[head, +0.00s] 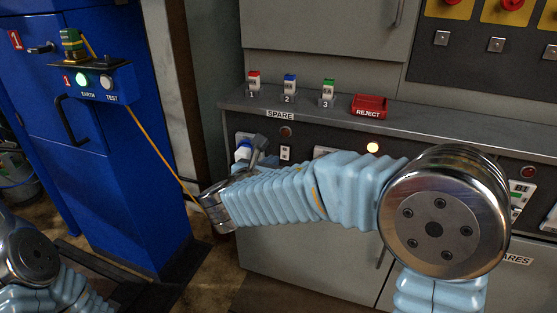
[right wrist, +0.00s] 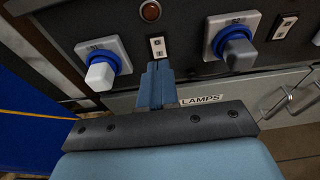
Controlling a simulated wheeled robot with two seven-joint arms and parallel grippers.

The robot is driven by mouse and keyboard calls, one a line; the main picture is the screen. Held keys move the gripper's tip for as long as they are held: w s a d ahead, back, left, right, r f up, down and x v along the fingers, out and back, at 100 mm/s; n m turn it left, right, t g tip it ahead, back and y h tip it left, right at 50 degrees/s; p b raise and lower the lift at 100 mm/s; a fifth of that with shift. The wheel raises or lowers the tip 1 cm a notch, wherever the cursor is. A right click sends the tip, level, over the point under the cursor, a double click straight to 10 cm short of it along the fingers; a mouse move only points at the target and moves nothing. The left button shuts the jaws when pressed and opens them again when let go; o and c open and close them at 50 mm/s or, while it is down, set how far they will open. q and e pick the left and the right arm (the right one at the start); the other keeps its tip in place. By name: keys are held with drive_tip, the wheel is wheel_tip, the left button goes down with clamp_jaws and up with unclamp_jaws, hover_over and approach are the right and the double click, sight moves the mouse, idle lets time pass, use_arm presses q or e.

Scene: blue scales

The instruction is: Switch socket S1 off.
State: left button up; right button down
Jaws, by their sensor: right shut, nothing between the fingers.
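A socket with a blue ring and a white plug (right wrist: 101,68) is at the left in the right wrist view; its plate marking is too small to read surely. The switch shows in the head view (head: 285,153) too. My right gripper (right wrist: 157,70) is shut and empty, its tips just below the switch in the picture; I cannot tell whether they touch it. My left gripper is out of view.
Right of the switch are a second socket with a grey plug (right wrist: 238,54) and another switch (right wrist: 284,26). A grey ledge above holds three numbered blocks and a red REJECT tray (head: 369,105). A blue cabinet (head: 120,170) stands left.

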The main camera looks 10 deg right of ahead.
drive_tip(key=v, duration=0.2)
drive_tip(key=r+v, duration=0.1)
drive_tip(key=v, duration=0.2)
wheel_tip(320, 180, down, 18)
drive_tip(key=s+d+m+g+y+p, duration=0.1)
drive_tip(key=s+d+m+g+y, duration=0.15)
drive_tip(key=g, duration=0.35)
drive_tip(key=s+f+m+g+y, duration=0.2)
drive_tip(key=s+f+m, duration=0.4)
drive_tip(key=f+m, duration=0.3)
drive_tip(key=s+a+f+m+g+y+p, duration=0.1)
drive_tip(key=s+f+m+y, duration=0.3)
drive_tip(key=f+m, duration=0.5)
drive_tip(key=s+f+m+g+y+p, duration=0.1)
drive_tip(key=s+f+m+y, duration=0.3)
drive_tip(key=s+f+m, duration=0.4)
drive_tip(key=f+m+g, duration=0.1)
drive_tip(key=m, duration=0.1)
drive_tip(key=shift+a+m+g, duration=0.15)
drive_tip(key=shift+m+g, duration=0.2)
drive_tip(key=shift+g, duration=0.05)
